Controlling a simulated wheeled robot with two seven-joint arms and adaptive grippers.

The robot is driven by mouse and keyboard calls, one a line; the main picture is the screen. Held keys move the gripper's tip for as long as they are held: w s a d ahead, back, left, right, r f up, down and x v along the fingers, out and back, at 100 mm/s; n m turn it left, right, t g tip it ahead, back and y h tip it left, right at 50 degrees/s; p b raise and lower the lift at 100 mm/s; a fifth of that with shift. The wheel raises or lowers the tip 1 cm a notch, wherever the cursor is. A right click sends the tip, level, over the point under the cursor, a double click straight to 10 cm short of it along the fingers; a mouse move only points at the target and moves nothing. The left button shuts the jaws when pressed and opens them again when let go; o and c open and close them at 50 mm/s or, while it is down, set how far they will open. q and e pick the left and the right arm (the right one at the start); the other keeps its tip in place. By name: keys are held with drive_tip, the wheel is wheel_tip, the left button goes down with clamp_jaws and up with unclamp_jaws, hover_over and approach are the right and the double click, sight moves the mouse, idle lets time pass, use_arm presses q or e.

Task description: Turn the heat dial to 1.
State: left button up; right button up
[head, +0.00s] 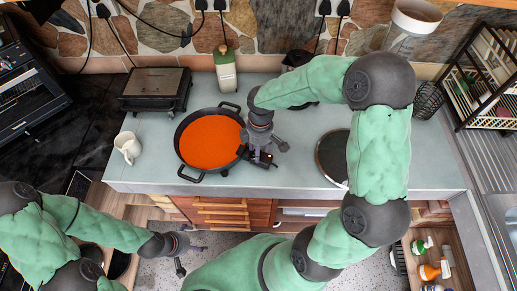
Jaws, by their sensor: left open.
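No heat dial can be made out in the head view. A wide black two-handled pan (180,133) with orange contents stands on the grey counter. A small dark piece (265,161) shows at its right edge beside my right gripper (268,152), but I cannot tell what it is. My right gripper points down just right of the pan; its fingers blend with the dark parts there, so its opening is unclear. My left gripper (190,258) is open and empty, low in front of the counter, over the floor.
A dark round plate (331,158) lies to the right, partly behind my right arm. A white mug (127,147), a black grill (155,88) and a green-white bottle (225,70) stand on the counter (150,178). A dish rack (490,75) is at far right.

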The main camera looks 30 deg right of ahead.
wheel_tip(320, 180, up, 12)
drive_tip(key=shift+w+d, duration=0.25)
drive_tip(key=shift+d, duration=0.1)
use_arm(q)
drive_tip(key=shift+s, duration=0.1)
use_arm(e)
drive_tip(key=shift+f, duration=0.15)
idle(0.4)
